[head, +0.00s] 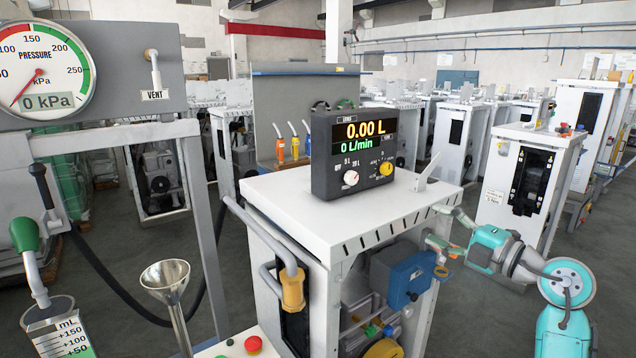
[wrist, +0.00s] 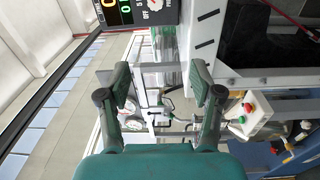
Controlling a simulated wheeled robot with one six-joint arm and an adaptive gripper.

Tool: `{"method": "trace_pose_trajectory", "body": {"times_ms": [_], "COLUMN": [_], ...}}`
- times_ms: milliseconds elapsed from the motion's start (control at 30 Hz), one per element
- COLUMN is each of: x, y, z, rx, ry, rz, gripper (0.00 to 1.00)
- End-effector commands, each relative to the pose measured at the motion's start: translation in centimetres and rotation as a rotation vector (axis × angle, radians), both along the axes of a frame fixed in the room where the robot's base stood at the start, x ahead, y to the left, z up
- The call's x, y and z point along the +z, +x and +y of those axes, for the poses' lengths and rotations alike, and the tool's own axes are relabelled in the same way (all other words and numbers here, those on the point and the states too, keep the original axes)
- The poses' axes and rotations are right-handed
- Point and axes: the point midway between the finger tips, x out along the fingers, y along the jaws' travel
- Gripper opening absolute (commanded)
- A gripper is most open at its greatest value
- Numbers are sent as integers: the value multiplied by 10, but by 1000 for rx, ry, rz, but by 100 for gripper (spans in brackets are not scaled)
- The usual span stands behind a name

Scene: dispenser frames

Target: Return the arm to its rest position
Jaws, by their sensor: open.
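My teal arm reaches in from the right of the head view, bent, with my gripper (head: 436,226) pointing left beside the front right of the white dispenser cabinet (head: 345,215). The two fingers are spread apart with nothing seen between them. In the wrist view my gripper (wrist: 163,86) is also open, its two dark green fingers well apart and empty. I cannot tell whether a finger touches the cabinet.
A display unit (head: 352,150) on the cabinet reads 0.00 L and 0 L/min. At left are a pressure gauge (head: 40,75) at 0 kPa, a funnel (head: 165,276) and a green-handled nozzle (head: 25,235).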

Motion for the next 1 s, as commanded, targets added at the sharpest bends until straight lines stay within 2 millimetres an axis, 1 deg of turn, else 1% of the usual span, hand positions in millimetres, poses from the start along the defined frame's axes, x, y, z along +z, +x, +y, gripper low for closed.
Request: {"method": "trace_pose_trajectory", "body": {"times_ms": [267, 367, 467, 567, 700, 867, 1000], "x": [-31, -45, -62, -83, -111, -138, -158], "y": [-19, -30, -45, -67, -102, -143, -179], "z": [23, 34, 48, 63, 82, 98, 106], "rx": [57, 84, 114, 145, 179, 194, 185], "ry": [66, 102, 152, 221, 333, 467, 585], "rz": [-19, -28, -39, -52, -68, -75, -71], "gripper": [65, 65, 65, 65, 65, 65, 65]}}
